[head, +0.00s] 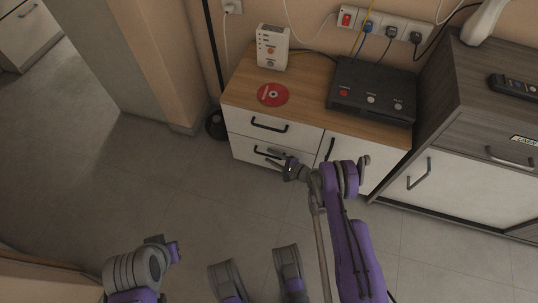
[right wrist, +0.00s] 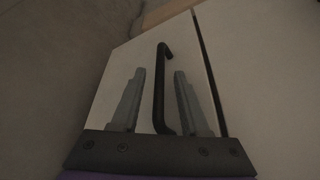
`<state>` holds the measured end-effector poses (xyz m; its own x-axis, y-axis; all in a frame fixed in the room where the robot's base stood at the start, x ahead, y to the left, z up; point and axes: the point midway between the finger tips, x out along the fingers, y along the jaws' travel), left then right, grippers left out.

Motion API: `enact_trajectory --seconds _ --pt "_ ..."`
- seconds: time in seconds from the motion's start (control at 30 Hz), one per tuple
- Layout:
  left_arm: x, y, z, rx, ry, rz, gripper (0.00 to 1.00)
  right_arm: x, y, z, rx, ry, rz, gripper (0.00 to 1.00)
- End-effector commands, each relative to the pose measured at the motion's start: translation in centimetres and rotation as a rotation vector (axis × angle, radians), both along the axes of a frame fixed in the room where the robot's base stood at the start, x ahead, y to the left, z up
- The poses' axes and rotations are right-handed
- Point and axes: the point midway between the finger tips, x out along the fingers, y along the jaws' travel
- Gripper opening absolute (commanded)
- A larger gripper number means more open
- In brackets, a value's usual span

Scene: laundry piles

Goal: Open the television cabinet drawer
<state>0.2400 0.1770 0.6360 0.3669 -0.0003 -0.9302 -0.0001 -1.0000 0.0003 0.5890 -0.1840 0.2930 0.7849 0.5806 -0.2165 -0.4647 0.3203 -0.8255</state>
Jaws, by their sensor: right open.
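The low television cabinet (head: 308,103) has a wooden top and white fronts. At its left are an upper drawer (head: 240,122) and a lower drawer (head: 240,149), each with a black bar handle; both look closed. My right gripper (head: 277,160) is at the lower drawer's front, partly covering its handle. In the right wrist view, a black handle (right wrist: 161,85) stands between the two grey fingers of my right gripper (right wrist: 155,95), with a gap on each side. The right gripper is open. My left arm shows only at the lower left; its gripper is not visible.
On the cabinet top are a white router (head: 272,48), a red disc (head: 272,94) and a black box (head: 372,91). A door with a black handle (head: 330,149) is right of the drawers. A darker cabinet (head: 478,130) stands at right. The floor in front is clear.

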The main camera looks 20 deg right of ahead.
Motion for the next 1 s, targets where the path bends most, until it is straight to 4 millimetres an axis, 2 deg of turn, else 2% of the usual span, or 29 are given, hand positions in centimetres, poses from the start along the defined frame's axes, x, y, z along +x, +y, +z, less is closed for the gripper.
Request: enact_trajectory --seconds 0.13,0.3,0.4,1.0 --pt "-0.02 0.00 -0.01 0.000 0.000 0.000 0.00 0.00 -0.01 0.00 0.000 0.000 0.000 0.45" --pt "-0.02 0.00 -0.01 0.000 0.000 0.000 0.00 0.00 0.00 0.00 0.000 0.000 0.000 0.14" --pt "-0.02 0.00 -0.01 0.000 0.000 0.000 0.00 0.00 0.00 0.00 0.000 0.000 0.000 0.00" --pt "-0.01 0.00 0.00 0.000 0.000 0.000 0.00 0.02 0.04 0.00 0.000 0.000 0.000 0.00"
